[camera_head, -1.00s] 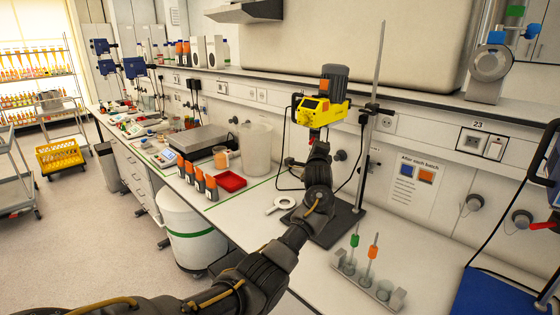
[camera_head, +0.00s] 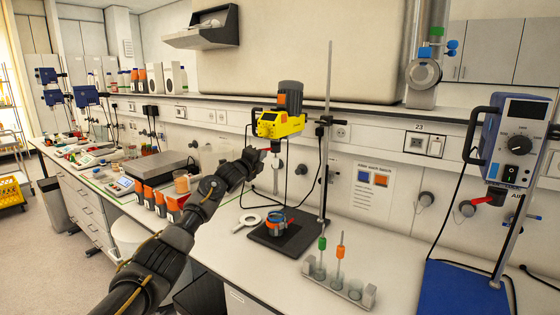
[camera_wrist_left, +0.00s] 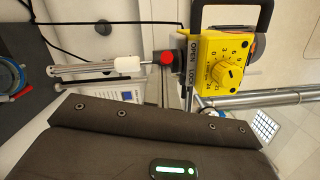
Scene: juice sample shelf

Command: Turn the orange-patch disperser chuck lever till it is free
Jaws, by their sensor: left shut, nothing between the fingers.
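The yellow disperser (camera_head: 280,125) with an orange patch hangs on a stand above the bench. Its red chuck lever (camera_head: 266,150) sticks out leftward below the yellow body. In the left wrist view the lever's red end (camera_wrist_left: 166,58) shows beside a plate marked OPEN and LOCK, and I cannot tell which mark it stands at. My left gripper (camera_head: 255,157) is shut and empty, just left of the lever; whether it touches is unclear. A pale shaft piece (camera_wrist_left: 128,65) extends from the chuck. My right gripper is not in view.
A blue-ringed vessel (camera_head: 277,225) stands on the dark stand base (camera_head: 297,238). A rack (camera_head: 338,287) with green and orange pieces is at the front. A second, blue-grey device (camera_head: 517,145) with a red lever (camera_head: 482,200) is at right. The upright pole (camera_head: 326,140) stands behind.

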